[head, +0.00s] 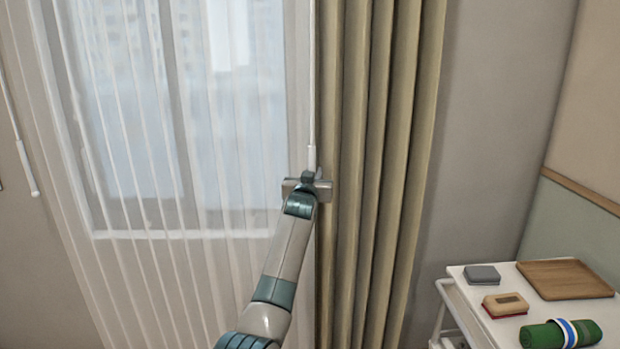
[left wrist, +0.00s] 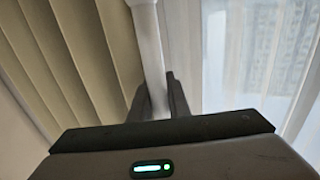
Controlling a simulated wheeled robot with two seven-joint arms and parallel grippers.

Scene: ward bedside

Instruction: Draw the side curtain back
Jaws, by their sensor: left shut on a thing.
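The beige side curtain (head: 390,150) hangs in gathered folds right of the window, and its folds also show in the left wrist view (left wrist: 65,65). A white pull wand (head: 312,110) hangs at the curtain's left edge. My left gripper (head: 309,178) is at the wand's lower end. In the left wrist view the gripper fingers (left wrist: 158,98) are shut on the white wand (left wrist: 150,50). The wand's tip is hidden by the gripper. My right gripper is not in view.
A sheer white curtain (head: 160,150) covers the window on the left. Another white wand (head: 28,170) hangs at far left. At lower right a white trolley (head: 478,300) carries a wooden tray (head: 565,279), a grey block (head: 482,274), a tan-and-red block (head: 506,304) and a green roll (head: 540,336).

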